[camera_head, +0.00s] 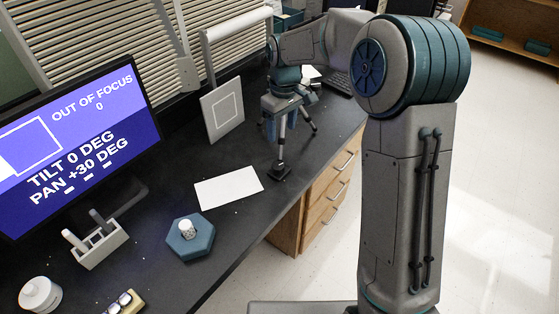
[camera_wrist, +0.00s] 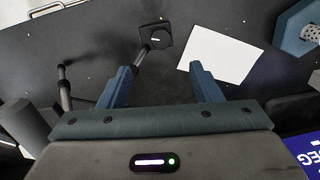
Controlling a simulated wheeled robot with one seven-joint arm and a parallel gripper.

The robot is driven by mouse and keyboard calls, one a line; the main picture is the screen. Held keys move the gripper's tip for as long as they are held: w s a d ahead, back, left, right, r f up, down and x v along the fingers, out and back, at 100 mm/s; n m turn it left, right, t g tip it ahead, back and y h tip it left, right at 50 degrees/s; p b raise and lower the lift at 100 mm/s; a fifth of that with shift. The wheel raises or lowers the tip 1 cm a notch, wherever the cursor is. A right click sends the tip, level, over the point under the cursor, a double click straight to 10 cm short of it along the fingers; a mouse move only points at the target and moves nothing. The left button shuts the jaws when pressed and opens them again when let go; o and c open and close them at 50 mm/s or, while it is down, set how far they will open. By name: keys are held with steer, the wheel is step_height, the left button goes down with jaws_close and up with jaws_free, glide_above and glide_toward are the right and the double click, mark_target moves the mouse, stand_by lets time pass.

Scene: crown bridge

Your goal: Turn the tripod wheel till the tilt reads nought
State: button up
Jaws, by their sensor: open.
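The monitor (camera_head: 77,140) at the left reads "OUT OF FOCUS 0", "TILT 0 DEG" and "PAN +30 DEG". The tripod (camera_head: 282,103) stands on the dark bench, partly covered by my arm. One tripod leg ends in a square black foot, also in the wrist view (camera_wrist: 156,36). My gripper (camera_wrist: 160,67) is open, its two blue fingers apart and pointing down towards the bench. A tripod leg shows near its left finger; no object is clearly clasped. I cannot pick out the tripod wheel in either view.
A white sheet (camera_head: 228,188) lies in front of the tripod. A framed square panel (camera_head: 222,110) stands behind it. A blue hexagonal block (camera_head: 190,238), a pen holder (camera_head: 98,246) and a white jar (camera_head: 40,294) are nearer. Drawers (camera_head: 318,205) sit below the bench edge.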

mark_target(278, 166)
steer(key=f, duration=0.9)
steer(key=a+f, duration=0.1)
steer(key=f, duration=0.4)
steer(key=shift+s+f, duration=0.1)
steer(key=shift+s, duration=0.05)
steer(key=c, duration=1)
steer(key=shift+m+b, duration=0.4)
steer(key=shift+m, duration=0.4)
